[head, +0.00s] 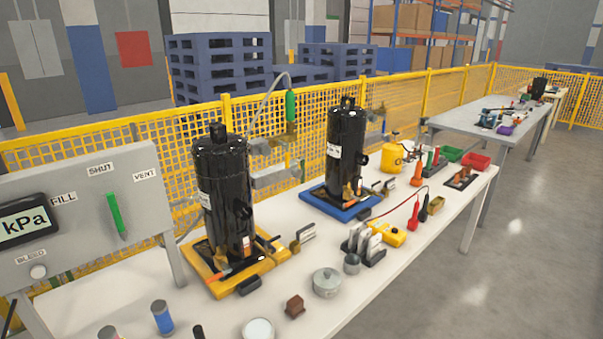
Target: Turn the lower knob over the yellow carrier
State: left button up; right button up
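The yellow carrier (217,287) lies on the white table at left of centre. A tall black compressor (222,195) stands upright on it. Just right of the compressor's upper half, two grey metal fittings show one above the other: an upper one (268,145) and a lower one (275,175). A green handle (291,105) with a grey hose is above them, with a brass part below it. I cannot tell which small part is the lower knob; the compressor may hide some of it. Neither of my grippers is in view.
A grey panel (90,215) with a kPa display and green lever stands at left. A second compressor (345,150) stands on a blue carrier (340,208). Cups, a pot (326,283) and small parts crowd the table's front. A yellow mesh fence (400,100) runs behind.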

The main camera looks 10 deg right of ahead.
aim_at(296, 172)
jog(key=i+l+u, duration=0.3)
jog(key=l+u, duration=0.2)
jog(key=l, duration=1.8)
jog(key=k+l+u, duration=0.1)
jog(key=l+u, duration=0.4)
jog(key=l, duration=1.75)
